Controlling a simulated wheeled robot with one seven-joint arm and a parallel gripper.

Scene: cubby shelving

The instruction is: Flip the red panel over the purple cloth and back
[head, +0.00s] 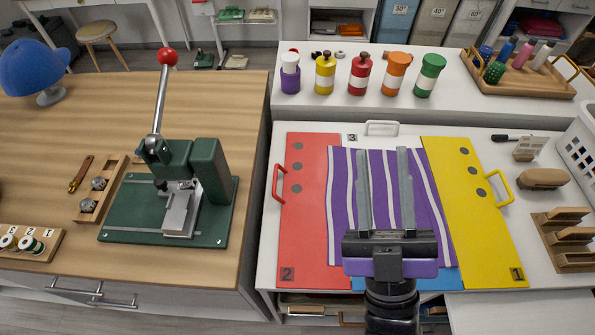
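The red panel (312,228) lies flat on the white table, left of the purple cloth, with a red handle (279,182) on its outer left edge and the number 2 near its front. The purple cloth (344,180) has white wavy stripes and lies flat between the red and yellow panels. My gripper (383,150) is above the cloth with its two long fingers apart and nothing between them. It is right of the red handle and clear of it. My gripper and wrist hide part of the cloth's middle and front.
A yellow panel (470,220) with a yellow handle (497,190) lies at right. A blue panel (440,281) shows at the front, and a white handle (381,128) at the back. Coloured bottles (396,74) stand on the rear shelf. A green press (205,165) stands on the left bench.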

